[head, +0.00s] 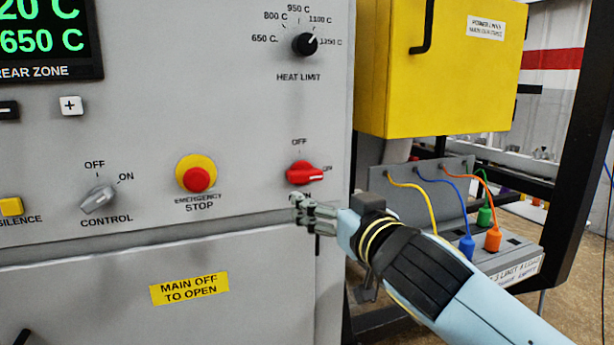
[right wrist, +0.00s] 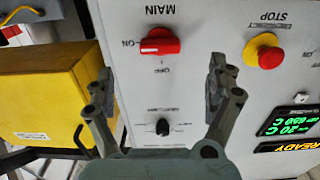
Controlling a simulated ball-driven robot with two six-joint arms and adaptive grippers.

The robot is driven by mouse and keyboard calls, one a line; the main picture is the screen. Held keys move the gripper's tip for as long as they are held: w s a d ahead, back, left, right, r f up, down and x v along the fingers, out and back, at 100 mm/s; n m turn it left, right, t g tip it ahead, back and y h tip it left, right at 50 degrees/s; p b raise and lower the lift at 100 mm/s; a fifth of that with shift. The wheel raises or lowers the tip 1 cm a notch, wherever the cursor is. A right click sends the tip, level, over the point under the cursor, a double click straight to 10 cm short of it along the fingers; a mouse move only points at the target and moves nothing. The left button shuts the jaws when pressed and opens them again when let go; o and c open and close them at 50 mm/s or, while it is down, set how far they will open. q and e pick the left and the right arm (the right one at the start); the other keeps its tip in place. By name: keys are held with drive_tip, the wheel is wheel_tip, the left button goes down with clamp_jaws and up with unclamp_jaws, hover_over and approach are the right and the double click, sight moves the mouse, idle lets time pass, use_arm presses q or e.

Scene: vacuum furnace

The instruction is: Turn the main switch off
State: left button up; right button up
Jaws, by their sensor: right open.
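The red main switch (head: 304,173) is on the grey furnace panel (head: 232,120), with OFF above it and ON to its right. Its handle lies about level, turned toward ON. It also shows in the right wrist view (right wrist: 160,42), where the picture is upside down and the label MAIN can be read. My right gripper (head: 308,212) is just below the switch in the head view, its fingers partly covering the label there. In the right wrist view the fingers (right wrist: 160,78) are spread apart and empty, with the switch beyond and between them, untouched as far as I can tell. My left gripper is out of view.
The emergency stop (head: 196,177) and the control knob (head: 98,200) are left of the switch. The heat limit knob (head: 305,44) is above. A yellow box (head: 440,80) and coloured cables (head: 432,200) are to the right.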

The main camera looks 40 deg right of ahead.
sight(308, 176)
drive_tip(key=x, duration=0.3)
drive_tip(key=r+p+x, duration=0.1)
drive_tip(key=x, duration=0.2)
drive_tip(key=p+x, duration=0.1)
drive_tip(key=x, duration=0.2)
drive_tip(key=shift+w+d+r, duration=0.1)
drive_tip(key=shift+w+r, duration=0.3)
drive_tip(key=shift+w+f, duration=0.1)
drive_tip(key=shift+w, duration=0.3)
drive_tip(key=shift+c, duration=0.4)
drive_tip(key=c, duration=1.1)
